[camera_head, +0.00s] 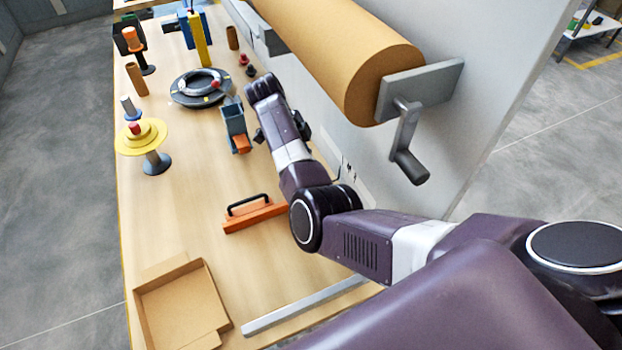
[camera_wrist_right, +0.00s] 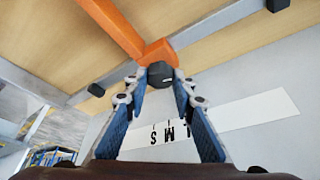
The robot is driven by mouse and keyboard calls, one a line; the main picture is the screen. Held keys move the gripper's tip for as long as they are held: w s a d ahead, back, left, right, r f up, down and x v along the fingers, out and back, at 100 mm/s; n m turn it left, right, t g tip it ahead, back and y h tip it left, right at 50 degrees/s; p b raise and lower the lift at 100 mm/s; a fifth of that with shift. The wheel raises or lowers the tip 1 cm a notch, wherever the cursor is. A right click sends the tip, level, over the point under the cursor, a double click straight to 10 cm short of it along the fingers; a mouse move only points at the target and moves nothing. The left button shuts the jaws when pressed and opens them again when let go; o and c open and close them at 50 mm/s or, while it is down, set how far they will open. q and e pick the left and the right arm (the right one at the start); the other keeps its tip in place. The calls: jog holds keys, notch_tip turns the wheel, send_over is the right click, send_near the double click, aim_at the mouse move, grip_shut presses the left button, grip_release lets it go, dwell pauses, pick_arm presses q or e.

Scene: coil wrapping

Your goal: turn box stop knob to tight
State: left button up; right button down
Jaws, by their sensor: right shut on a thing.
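In the right wrist view, the dark knob (camera_wrist_right: 160,72) sits at the end of the orange box stop (camera_wrist_right: 118,28). My right gripper (camera_wrist_right: 158,84) is shut on this knob, with its blue-padded fingers on either side of it. The knob's turned position cannot be read. In the head view my own purple arm hides the gripper and the knob. An orange bar with a black handle (camera_head: 255,213) lies beside that arm; I cannot tell whether it is the same part. My left gripper is not in view.
A white label with dark letters (camera_wrist_right: 230,118) is on the wall. An open cardboard box (camera_head: 183,310) and a metal bar (camera_head: 300,305) are at the table's near end. A brown roll with a crank (camera_head: 340,60) overhangs the right side.

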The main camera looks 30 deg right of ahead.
jog(key=m+b, duration=0.1)
jog(key=m+y+b, duration=0.1)
jog(key=shift+w+d+f+m+g, duration=0.1)
jog(key=shift+w+f+m+g, duration=0.05)
jog(key=shift+m+g, duration=0.2)
jog(key=shift+m+y+b, duration=0.3)
jog(key=shift+m+b, duration=0.35)
jog(key=shift+m, duration=0.3)
jog(key=shift+d+m+g+y, duration=0.1)
jog(key=shift+m+g+y, duration=0.2)
jog(key=shift+m, duration=0.6)
jog(key=m, duration=0.1)
jog(key=m+y+b, duration=0.1)
jog(key=m, duration=0.1)
jog(key=shift+d+r+m, duration=0.1)
jog(key=shift+r+m, duration=0.1)
jog(key=shift+m, duration=0.1)
jog(key=shift+f+m+y+b, duration=0.1)
jog(key=shift+m+y+b, duration=0.5)
jog(key=shift+m, duration=0.5)
jog(key=shift+m+y+b, duration=0.3)
jog(key=shift+m+b, duration=0.35)
jog(key=shift+m, duration=0.05)
jog(key=shift+d, duration=0.1)
jog(key=shift+m, duration=0.3)
